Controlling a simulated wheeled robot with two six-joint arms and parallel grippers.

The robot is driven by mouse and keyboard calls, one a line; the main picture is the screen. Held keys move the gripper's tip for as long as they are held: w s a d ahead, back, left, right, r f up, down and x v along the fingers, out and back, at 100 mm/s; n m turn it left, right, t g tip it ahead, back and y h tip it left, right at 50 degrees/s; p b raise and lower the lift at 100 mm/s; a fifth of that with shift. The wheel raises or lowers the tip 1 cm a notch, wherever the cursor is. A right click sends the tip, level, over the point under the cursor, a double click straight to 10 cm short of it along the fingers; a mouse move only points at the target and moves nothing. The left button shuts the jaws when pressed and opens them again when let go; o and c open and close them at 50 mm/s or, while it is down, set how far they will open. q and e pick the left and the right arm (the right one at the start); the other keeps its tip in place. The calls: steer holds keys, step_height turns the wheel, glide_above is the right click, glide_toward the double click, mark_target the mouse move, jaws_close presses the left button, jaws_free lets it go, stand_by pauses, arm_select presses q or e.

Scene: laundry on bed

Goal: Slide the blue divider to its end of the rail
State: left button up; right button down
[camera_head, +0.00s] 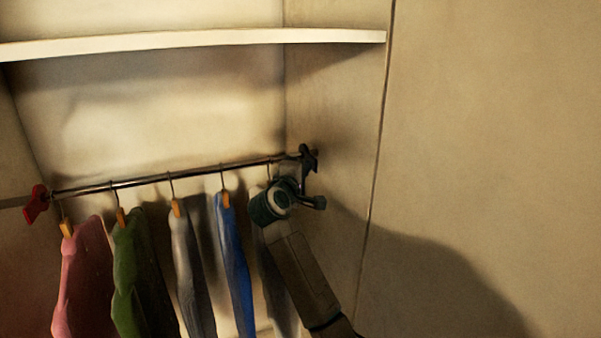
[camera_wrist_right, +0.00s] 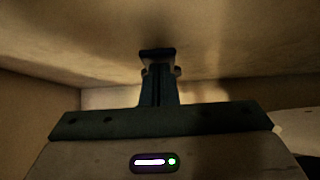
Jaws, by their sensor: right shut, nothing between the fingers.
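The clothes rail (camera_head: 145,180) runs across the closet, rising to the right in the head view. A dark piece that looks like the blue divider (camera_head: 309,157) is at the rail's right end, close to the side wall. Its colour is hard to tell in the shade. A red divider (camera_head: 37,203) is at the rail's left end. My right gripper (camera_head: 301,180) is just below the dark piece; whether they touch cannot be told. In the right wrist view its fingers (camera_wrist_right: 158,62) are shut, with nothing seen between them. My left gripper is out of view.
Pink (camera_head: 83,270), green (camera_head: 125,265), grey (camera_head: 185,265) and blue (camera_head: 233,255) garments hang from the rail. A dark garment (camera_head: 272,285) hangs partly behind my right arm. A white shelf (camera_head: 200,40) spans above. The closet's side wall (camera_head: 345,130) is close on the right.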

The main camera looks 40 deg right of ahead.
steer(key=shift+r, duration=0.1)
steer(key=w+a+b+v, duration=0.1)
steer(key=w+b+v, duration=0.1)
steer(key=b+v, duration=0.5)
steer(key=v, duration=0.6)
steer(key=shift+w+a, duration=0.25)
